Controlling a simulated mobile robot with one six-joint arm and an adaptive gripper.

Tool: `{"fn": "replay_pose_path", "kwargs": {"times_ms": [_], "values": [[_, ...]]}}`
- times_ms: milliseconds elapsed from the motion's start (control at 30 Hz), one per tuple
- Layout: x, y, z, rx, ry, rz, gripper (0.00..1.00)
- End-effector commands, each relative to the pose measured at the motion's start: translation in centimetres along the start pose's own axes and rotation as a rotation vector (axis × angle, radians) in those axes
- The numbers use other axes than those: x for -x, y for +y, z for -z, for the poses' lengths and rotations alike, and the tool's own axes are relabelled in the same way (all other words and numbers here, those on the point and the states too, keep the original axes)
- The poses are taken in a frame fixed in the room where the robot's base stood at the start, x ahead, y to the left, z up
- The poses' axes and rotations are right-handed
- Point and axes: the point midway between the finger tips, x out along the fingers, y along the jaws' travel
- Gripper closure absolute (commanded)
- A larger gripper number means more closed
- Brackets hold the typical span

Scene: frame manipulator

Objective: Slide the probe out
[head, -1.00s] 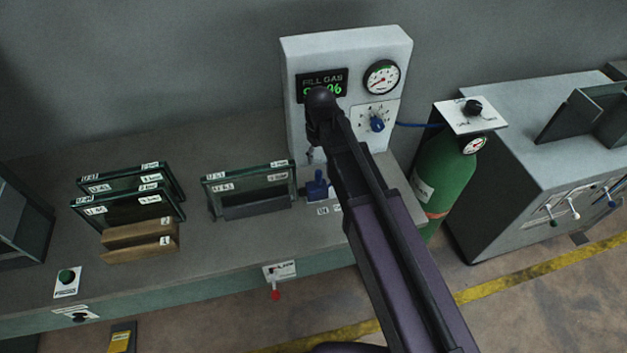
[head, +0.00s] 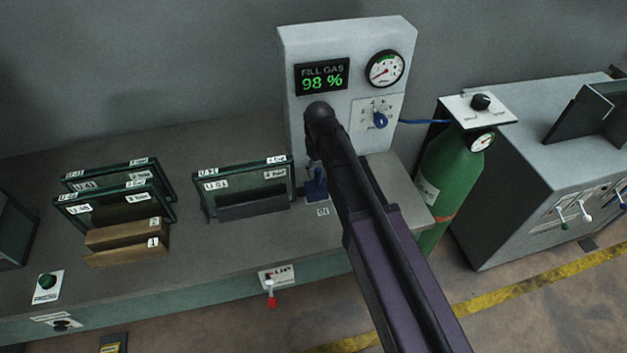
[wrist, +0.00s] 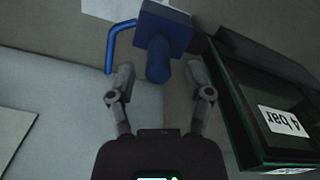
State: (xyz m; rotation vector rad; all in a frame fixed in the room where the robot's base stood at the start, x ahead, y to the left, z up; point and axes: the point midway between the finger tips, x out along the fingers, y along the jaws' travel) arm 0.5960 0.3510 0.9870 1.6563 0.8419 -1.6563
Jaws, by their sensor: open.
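The blue probe (head: 316,186) stands on the bench just right of the upright glass unit, below the fill gas panel. The wrist view shows it as a blue block with a rounded handle (wrist: 158,62) pointing toward me and a bent blue tube (wrist: 113,45) at its left. My gripper (wrist: 159,80) is open, one finger on each side of the handle's end, with visible gaps; I see no contact. In the head view my arm hides most of the gripper, and part of the probe is hidden too.
The glass unit (head: 243,190) stands close beside the probe; its dark frame (wrist: 240,110) is near the right finger. The fill gas panel (head: 345,35) reads 98 %. A green cylinder (head: 455,170) is at right. A red-tipped lever (head: 271,290) is on the bench front.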

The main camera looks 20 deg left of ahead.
Motion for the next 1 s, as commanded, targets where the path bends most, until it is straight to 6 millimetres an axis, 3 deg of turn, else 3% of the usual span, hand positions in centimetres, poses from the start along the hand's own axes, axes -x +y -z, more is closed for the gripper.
{"fn": "replay_pose_path", "kwargs": {"times_ms": [400, 1000], "values": [[-3.3, -0.1, 0.0, 0.001, 0.0, 0.0, 0.34], [-3.9, -0.1, 0.0, 0.002, 0.0, 0.0, 0.34]]}}
